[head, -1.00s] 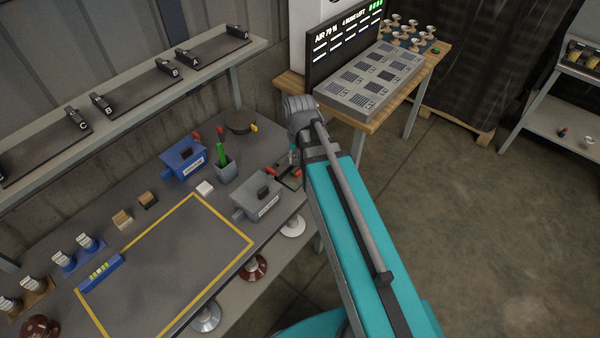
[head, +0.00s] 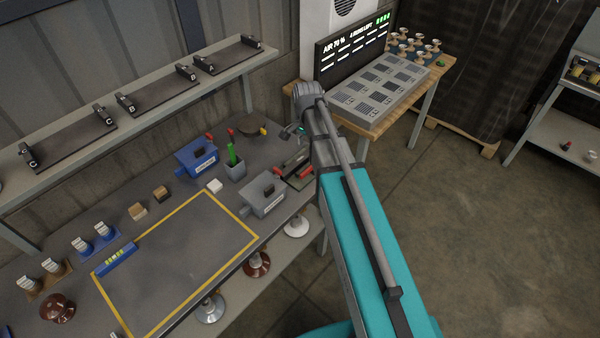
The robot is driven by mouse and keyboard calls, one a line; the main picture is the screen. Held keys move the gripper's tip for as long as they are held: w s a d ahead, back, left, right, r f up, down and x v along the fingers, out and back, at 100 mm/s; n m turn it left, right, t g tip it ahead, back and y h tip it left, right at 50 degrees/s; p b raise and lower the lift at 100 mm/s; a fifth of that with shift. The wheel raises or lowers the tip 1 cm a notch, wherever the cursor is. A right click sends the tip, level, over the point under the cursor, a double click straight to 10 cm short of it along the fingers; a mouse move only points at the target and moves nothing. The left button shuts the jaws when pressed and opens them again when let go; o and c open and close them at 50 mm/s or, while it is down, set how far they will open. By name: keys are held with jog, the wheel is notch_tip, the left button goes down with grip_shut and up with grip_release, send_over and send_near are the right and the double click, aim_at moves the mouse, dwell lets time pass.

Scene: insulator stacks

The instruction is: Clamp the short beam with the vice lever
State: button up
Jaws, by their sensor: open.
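A dark device with red parts (head: 297,170), which looks like the vice, sits at the right end of the workbench, partly hidden by my arm. I cannot make out its lever or a short beam in it. My gripper (head: 290,132) is small and partly hidden behind my arm's end, above the back right of the bench near the dark device. It is open, and I see nothing held in it.
A yellow-outlined area (head: 180,262) is clear. A shelf (head: 150,117) with dark racks runs behind.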

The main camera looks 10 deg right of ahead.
aim_at(304, 172)
jog(key=shift+a+f, duration=0.1)
notch_tip(304, 172, down, 14)
jog(key=b, duration=1.3)
jog(key=shift+r+b, duration=0.25)
jog(key=shift+b, duration=0.15)
grip_shut()
jog(key=shift+a, duration=0.5)
jog(key=shift+d, duration=0.25)
